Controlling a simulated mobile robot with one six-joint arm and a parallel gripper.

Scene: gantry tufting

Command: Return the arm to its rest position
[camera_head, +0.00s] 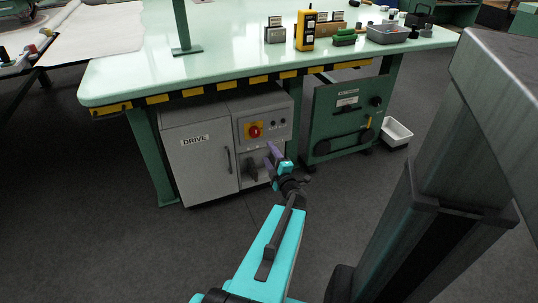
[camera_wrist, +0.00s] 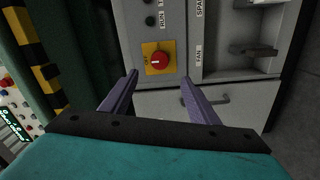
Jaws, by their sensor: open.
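My arm, teal and black, reaches forward from the bottom of the head view. My gripper (camera_head: 272,153) is in front of the right part of the grey DRIVE cabinet (camera_head: 197,160) under the table. In the wrist view my gripper (camera_wrist: 157,92) shows two purple fingers spread apart with nothing between them. Beyond them is a red rotary knob (camera_wrist: 159,61) on a yellow plate. The knob also shows in the head view (camera_head: 254,131), up and left of the fingers. I cannot tell the gap between fingers and cabinet.
A green table (camera_head: 200,68) with a yellow-black striped edge stands above the cabinet. A yellow handheld device (camera_head: 306,30) and a grey tray (camera_head: 387,34) are on it. A green panelled unit (camera_head: 335,125) and a white bin (camera_head: 396,132) are to the right. The floor (camera_head: 110,230) at left is clear.

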